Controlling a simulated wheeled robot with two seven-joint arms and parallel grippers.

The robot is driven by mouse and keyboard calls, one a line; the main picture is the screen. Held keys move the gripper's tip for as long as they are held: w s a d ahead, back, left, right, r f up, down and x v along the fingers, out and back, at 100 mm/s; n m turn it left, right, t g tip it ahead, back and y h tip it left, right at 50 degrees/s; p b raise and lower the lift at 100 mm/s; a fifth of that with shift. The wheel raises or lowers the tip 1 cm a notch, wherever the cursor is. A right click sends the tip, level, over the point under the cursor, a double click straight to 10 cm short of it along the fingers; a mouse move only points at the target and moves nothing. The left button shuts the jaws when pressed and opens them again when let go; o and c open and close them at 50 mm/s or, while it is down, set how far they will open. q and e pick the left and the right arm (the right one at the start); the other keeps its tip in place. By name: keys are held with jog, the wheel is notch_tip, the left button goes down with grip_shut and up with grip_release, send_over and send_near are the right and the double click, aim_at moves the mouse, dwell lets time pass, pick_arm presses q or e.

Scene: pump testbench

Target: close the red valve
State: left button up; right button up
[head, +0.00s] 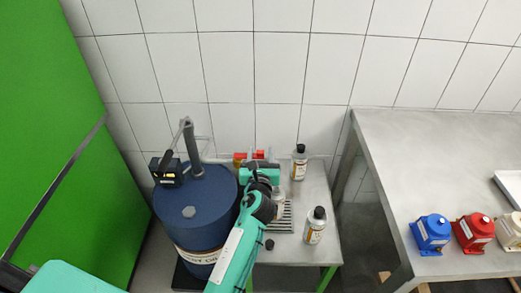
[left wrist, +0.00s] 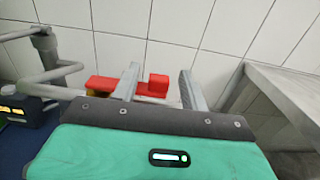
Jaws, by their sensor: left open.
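The red valve (head: 240,156) is a small red part near the tiled wall, beyond the blue barrel, with a bit of yellow under it. My left gripper (head: 260,156) is at the valve, pointing toward the wall. In the left wrist view the red valve (left wrist: 157,84) shows as a horizontal red bar with a raised block at its right end. The left gripper (left wrist: 159,70) is open. Its left finger covers part of the bar, and the raised block shows between the fingers. I cannot tell whether a finger touches it. The right gripper is not in view.
A blue barrel (head: 178,213) with a grey pump pipe stands left of my left arm. Bottles (head: 299,162) and (head: 316,226) stand on the small table right of the gripper. A larger grey table (head: 430,165) holds blue (head: 432,234) and red (head: 473,233) units.

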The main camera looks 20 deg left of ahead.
pick_arm(q)
jog(key=shift+w+a, duration=0.2)
jog(key=shift+w, duration=0.45)
